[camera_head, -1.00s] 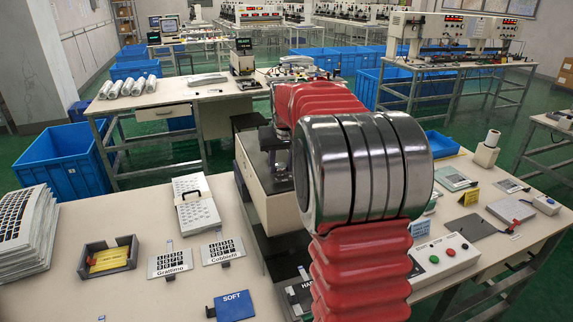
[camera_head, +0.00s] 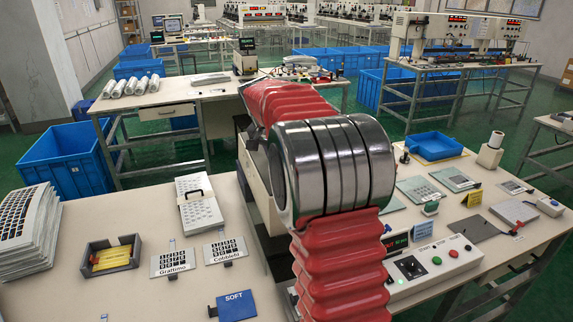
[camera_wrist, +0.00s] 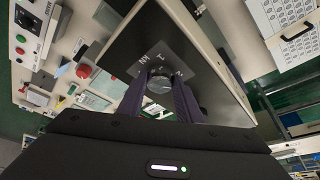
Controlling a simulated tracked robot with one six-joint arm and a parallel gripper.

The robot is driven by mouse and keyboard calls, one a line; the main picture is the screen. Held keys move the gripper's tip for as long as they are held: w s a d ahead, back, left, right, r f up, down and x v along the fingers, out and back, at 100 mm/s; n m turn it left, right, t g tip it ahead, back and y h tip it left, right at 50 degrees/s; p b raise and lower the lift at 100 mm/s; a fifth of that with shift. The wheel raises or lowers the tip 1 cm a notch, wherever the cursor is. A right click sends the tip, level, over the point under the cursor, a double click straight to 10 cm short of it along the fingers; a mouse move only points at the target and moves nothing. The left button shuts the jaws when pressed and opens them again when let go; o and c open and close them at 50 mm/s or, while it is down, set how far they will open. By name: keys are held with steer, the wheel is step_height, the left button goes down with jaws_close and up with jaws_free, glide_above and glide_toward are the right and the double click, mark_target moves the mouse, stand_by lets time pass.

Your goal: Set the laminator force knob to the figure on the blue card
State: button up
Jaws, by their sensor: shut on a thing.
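The plate is on the top of a beige machine (camera_wrist: 180,35), which looks like the laminator. In the head view my red arm hides the gripper, the knob and most of that machine. A blue card (camera_head: 237,304) marked "SOFT" lies on the bench at the bottom; I see no figure on it.
A control box (camera_head: 440,262) with a black dial, red and green buttons and a display stands right of my arm. Two keypad films (camera_head: 172,263) lie left, near a dark tray (camera_head: 110,259) with yellow pieces. A film stack (camera_head: 25,232) is at the far left.

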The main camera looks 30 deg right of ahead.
steer(key=m, duration=0.1)
steer(key=m+g, duration=0.1)
steer(key=m, duration=0.2)
steer(key=shift+d+g, duration=0.25)
steer(key=shift+g, duration=0.15)
steer(key=m+g, duration=0.1)
steer(key=m, duration=0.3)
steer(key=shift+w+f, duration=0.1)
steer(key=m+g, duration=0.1)
steer(key=m, duration=0.1)
steer(key=m+g, duration=0.1)
steer(key=m, duration=0.1)
steer(key=shift+w+d+m+y, duration=0.1)
steer(key=shift+w+m+y, duration=0.05)
steer(key=shift+m+y, duration=0.2)
steer(key=shift+m+g+y, duration=0.5)
steer(key=shift+m+y, duration=0.15)
steer(key=shift+m, duration=1.2)
steer(key=o, duration=1)
steer(key=shift+w, duration=0.1)
steer(key=shift+o, duration=0.2)
